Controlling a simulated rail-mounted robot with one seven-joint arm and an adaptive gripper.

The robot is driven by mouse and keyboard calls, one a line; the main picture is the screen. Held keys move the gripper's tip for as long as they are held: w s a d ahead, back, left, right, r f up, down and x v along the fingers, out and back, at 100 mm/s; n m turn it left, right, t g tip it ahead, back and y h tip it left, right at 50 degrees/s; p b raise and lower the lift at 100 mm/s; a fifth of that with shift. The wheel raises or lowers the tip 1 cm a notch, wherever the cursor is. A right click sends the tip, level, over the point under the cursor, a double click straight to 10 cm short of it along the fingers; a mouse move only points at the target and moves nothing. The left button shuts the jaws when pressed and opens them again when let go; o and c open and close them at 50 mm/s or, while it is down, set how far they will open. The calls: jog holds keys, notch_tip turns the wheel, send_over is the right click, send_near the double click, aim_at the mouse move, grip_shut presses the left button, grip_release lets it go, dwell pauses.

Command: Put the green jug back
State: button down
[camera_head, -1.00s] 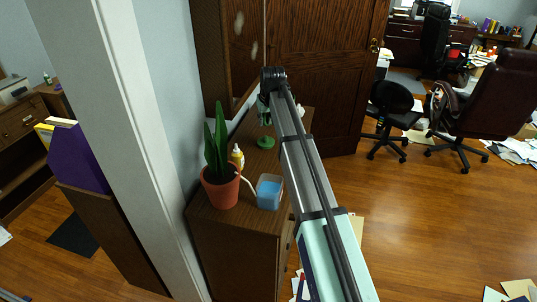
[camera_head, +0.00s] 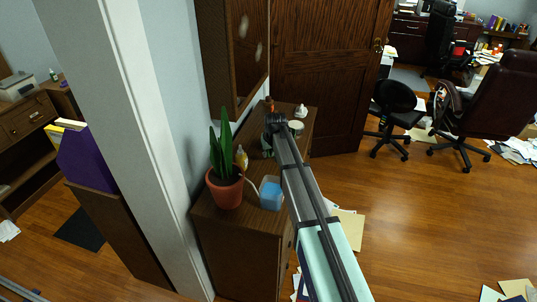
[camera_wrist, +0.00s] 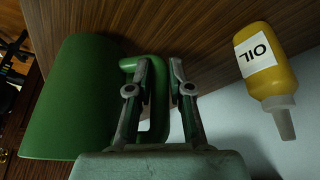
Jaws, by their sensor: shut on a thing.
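The green jug (camera_wrist: 72,98) fills the left of the wrist view, lying sideways in that picture. Its handle (camera_wrist: 158,105) passes between the two fingers of my gripper (camera_wrist: 159,66), which is shut on it. The brown wood surface (camera_wrist: 200,22) shows just beyond the jug; whether the jug touches it I cannot tell. In the head view my arm hides most of the jug and gripper above the wooden cabinet (camera_head: 238,232).
A yellow oil bottle (camera_wrist: 264,68) is right of the gripper in the wrist view. In the head view, a potted plant (camera_head: 226,188) and a blue container (camera_head: 271,194) stand at the cabinet's front. A small white bottle (camera_head: 301,111) stands at its far end.

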jog(key=shift+f, duration=0.8)
jog(key=shift+f, duration=0.15)
jog(key=c, duration=1.1)
grip_release()
jog(key=shift+o, duration=0.2)
jog(key=shift+r, duration=0.2)
jog(key=b+v, duration=0.3)
jog(key=v, duration=0.9)
jog(key=shift+d, duration=0.1)
